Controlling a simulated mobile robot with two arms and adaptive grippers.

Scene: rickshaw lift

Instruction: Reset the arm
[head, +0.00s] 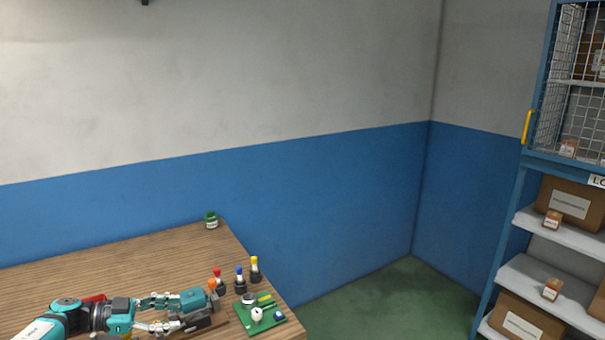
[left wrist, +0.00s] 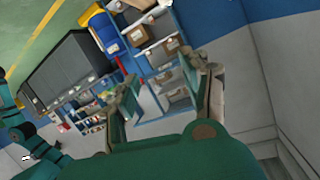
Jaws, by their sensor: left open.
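My left gripper (head: 172,313) reaches in from the left over the wooden table (head: 110,262) in the head view. Its two fingers are spread apart and point right. A teal and grey item (head: 196,302) shows at the fingertips; I cannot tell whether they touch it. In the left wrist view the open fingers (left wrist: 166,82) frame a shelf across the room, with nothing held between them. My right gripper does not show.
Red, blue and yellow-capped bottles (head: 239,280) and a green board (head: 259,318) with small items stand near the table's right edge. A green jar (head: 211,220) is at the back corner. A blue shelf rack (head: 508,222) with boxes stands right, beyond green floor.

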